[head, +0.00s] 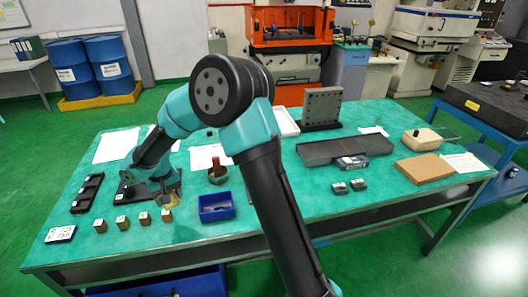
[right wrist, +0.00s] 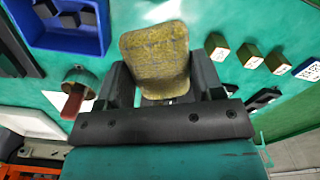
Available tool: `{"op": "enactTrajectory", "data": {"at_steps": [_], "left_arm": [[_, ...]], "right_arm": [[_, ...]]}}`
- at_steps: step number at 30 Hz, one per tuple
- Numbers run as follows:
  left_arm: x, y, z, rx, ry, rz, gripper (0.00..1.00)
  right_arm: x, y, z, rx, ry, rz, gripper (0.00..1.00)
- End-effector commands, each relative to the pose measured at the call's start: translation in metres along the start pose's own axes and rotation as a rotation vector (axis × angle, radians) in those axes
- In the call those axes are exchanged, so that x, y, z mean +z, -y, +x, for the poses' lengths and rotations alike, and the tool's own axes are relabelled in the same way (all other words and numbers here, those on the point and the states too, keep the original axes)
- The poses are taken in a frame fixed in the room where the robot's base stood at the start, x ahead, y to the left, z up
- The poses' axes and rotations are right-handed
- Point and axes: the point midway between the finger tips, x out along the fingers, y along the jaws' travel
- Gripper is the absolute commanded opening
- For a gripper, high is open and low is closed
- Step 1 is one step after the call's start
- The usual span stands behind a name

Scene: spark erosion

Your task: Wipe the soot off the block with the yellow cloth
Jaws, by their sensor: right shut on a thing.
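My right gripper (head: 166,192) reaches in over the left part of the green table. In the right wrist view the right gripper (right wrist: 165,88) is shut on the yellow cloth (right wrist: 155,55), a mottled yellow-grey piece with rounded corners. In the head view the cloth is small and mostly hidden by the gripper. Several small brass blocks (head: 122,222) stand in a row along the near left table edge; some also show in the right wrist view (right wrist: 248,56). I cannot tell which block carries soot. Whether the cloth touches anything is hidden. My left gripper is not in view.
A blue bin (head: 216,207) stands right of the gripper. A round pot (head: 217,175) with a reddish-brown handle is behind it.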

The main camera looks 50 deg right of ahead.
Motion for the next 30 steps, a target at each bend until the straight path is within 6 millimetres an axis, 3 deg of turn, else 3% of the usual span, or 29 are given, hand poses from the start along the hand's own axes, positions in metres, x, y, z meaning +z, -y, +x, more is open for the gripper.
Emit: {"op": "enactTrajectory", "data": {"at_steps": [15,30], "left_arm": [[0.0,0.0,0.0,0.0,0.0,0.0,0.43],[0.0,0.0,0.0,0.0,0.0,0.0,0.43]], "right_arm": [[-0.03,-0.159,-0.002,-0.012,0.0,-0.463,0.42],[-0.014,-0.324,-0.008,-0.002,-0.002,-0.943,0.42]]}}
